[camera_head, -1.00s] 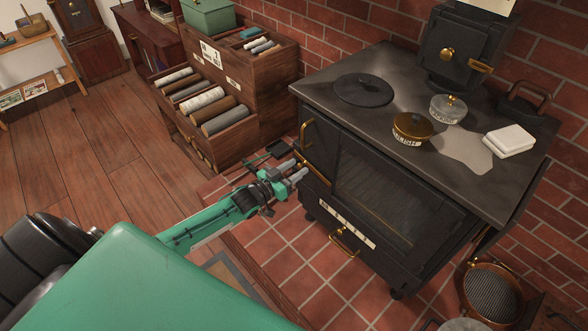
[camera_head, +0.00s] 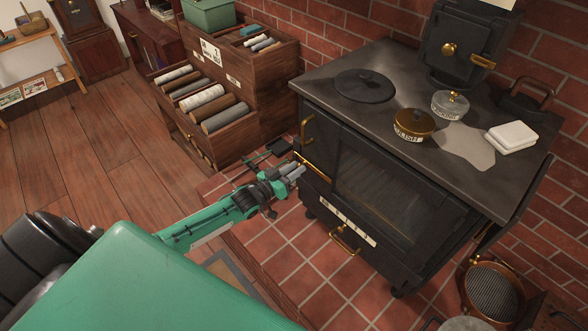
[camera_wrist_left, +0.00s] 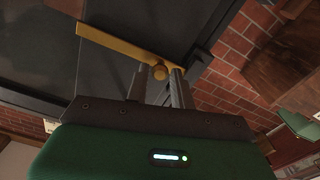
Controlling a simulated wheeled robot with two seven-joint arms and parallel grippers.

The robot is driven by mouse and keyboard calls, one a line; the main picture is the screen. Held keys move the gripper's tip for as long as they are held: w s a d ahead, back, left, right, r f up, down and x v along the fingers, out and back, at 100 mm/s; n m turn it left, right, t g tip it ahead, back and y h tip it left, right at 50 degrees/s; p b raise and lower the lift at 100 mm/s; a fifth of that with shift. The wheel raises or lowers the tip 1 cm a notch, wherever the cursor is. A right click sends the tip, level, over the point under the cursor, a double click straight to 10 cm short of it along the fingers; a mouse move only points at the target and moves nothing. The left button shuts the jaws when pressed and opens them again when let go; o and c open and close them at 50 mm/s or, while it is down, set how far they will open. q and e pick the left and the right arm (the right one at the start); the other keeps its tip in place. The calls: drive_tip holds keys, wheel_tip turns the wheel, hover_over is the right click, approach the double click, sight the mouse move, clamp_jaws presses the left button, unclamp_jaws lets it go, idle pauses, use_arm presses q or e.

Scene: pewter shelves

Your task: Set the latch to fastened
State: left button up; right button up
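The latch (camera_head: 314,169) is a brass bar on the left part of the black stove's front, sloping down to the right in the head view. In the left wrist view the latch (camera_wrist_left: 115,43) shows as a long bar with a round knob near one end. My left gripper (camera_head: 298,170) is at the latch's left end. In the wrist view its two grey fingers (camera_wrist_left: 160,75) stand close on either side of the knob and look closed on it; exact contact is hard to see. My right gripper is not in view.
The stove top (camera_head: 330,75) holds a black lid (camera_head: 364,86), two round tins and a white block (camera_head: 511,137). A brass handle (camera_head: 306,131) is just above the latch. A wooden drawer cabinet (camera_head: 262,85) stands behind left.

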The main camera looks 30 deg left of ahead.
use_arm(q)
drive_tip(key=shift+o, duration=1.3)
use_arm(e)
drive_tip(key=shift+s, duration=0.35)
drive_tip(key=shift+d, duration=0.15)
